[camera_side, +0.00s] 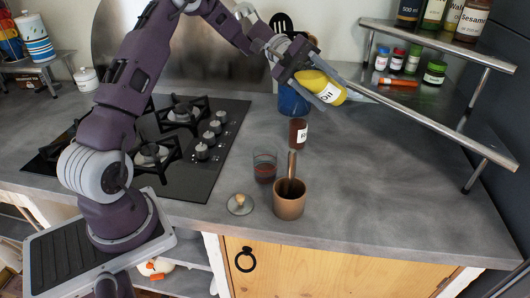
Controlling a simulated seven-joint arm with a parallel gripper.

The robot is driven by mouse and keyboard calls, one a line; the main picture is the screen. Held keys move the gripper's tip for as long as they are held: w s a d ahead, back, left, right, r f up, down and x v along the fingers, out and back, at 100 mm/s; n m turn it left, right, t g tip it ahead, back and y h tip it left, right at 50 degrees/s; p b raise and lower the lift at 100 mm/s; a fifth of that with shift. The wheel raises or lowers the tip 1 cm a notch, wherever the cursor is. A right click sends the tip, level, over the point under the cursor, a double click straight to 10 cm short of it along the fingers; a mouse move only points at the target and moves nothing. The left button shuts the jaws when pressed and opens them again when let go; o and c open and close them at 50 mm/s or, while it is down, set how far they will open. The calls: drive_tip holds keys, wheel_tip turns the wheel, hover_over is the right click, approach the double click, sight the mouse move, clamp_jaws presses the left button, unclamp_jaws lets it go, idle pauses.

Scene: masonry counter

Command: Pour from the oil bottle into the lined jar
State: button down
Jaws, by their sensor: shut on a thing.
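My gripper (323,82) is shut on the yellow oil bottle (312,80), whose white label reads "Oil". It holds the bottle tilted, well above the counter, in front of the blue utensil holder. The label end points down and to the right. A clear glass jar (265,160) with dark reddish contents stands upright on the counter, lower and to the left of the bottle; it looks like the lined jar, though I cannot make out a line on it. The bottle is apart from the jar, and no stream shows.
A dark red labelled bottle (298,134) stands behind and right of the jar. A copper-coloured pot (289,203) with a wooden stick and a small knobbed lid (240,204) are in front. A cooktop (178,140) lies left. A metal shelf (440,118) stands right; the counter's right-middle is clear.

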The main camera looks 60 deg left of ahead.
drive_tip(key=shift+w+d+r+m+t+h, duration=0.15)
drive_tip(key=shift+w+r+m+t+h, duration=0.2)
drive_tip(key=shift+w+m, duration=0.25)
drive_tip(key=shift+w+d+r+m+t+h, duration=0.1)
drive_tip(key=shift+w+r+m+t+h, duration=0.25)
drive_tip(key=shift+m, duration=0.45)
idle(3.9)
drive_tip(key=shift+w+r+m, duration=0.25)
drive_tip(key=shift+r+m, duration=0.45)
drive_tip(key=shift+r, duration=0.35)
idle(1.8)
